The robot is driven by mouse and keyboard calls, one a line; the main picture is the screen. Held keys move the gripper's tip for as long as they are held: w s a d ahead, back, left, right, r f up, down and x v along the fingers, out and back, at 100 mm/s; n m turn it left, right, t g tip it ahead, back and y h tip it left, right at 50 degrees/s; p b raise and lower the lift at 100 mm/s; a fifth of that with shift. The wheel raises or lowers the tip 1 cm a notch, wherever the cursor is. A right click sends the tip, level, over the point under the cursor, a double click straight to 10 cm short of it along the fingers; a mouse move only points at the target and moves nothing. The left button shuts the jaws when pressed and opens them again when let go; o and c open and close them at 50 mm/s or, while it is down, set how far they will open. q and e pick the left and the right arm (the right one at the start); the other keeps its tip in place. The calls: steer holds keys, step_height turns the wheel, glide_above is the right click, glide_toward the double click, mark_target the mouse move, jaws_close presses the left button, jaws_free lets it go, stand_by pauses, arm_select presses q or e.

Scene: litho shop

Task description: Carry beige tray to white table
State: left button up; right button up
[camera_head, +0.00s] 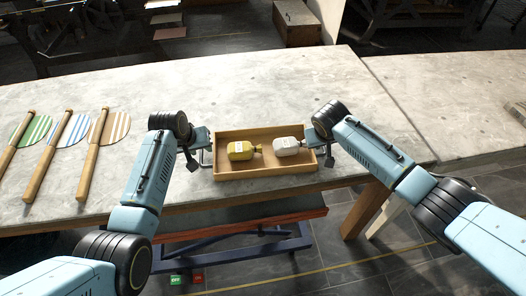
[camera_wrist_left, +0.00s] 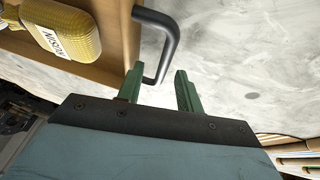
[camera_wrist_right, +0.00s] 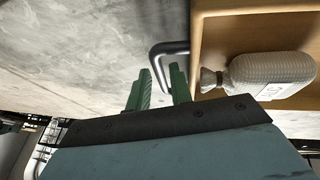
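The beige tray (camera_head: 267,173) lies flat near the front edge of the pale stone-topped table (camera_head: 300,85). It holds a yellow bottle (camera_head: 240,150) and a whitish bottle (camera_head: 287,147), both lying down. My left gripper (camera_wrist_left: 160,88) is at the tray's left end, open, with the dark bar handle (camera_wrist_left: 170,45) reaching between its fingers. My right gripper (camera_wrist_right: 160,85) is at the right end, open, with that end's dark handle (camera_wrist_right: 161,58) between its fingertips. Neither gripper visibly clamps its handle. The head view does not show the fingertips clearly.
Several wooden-handled paddles with striped round faces (camera_head: 72,128) lie on the table's left. A second pale table (camera_head: 450,95) adjoins at the right. A blue frame with a red bar (camera_head: 240,228) stands below the front edge. The tabletop behind the tray is clear.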

arm_select(q)
steer(key=shift+w+f, duration=0.1)
steer(key=shift+f, duration=0.25)
arm_select(e)
steer(key=shift+w+f, duration=0.15)
steer(key=shift+f, duration=0.2)
arm_select(q)
steer(key=c, duration=0.6)
arm_select(e)
jaws_close()
arm_select(q)
jaws_close()
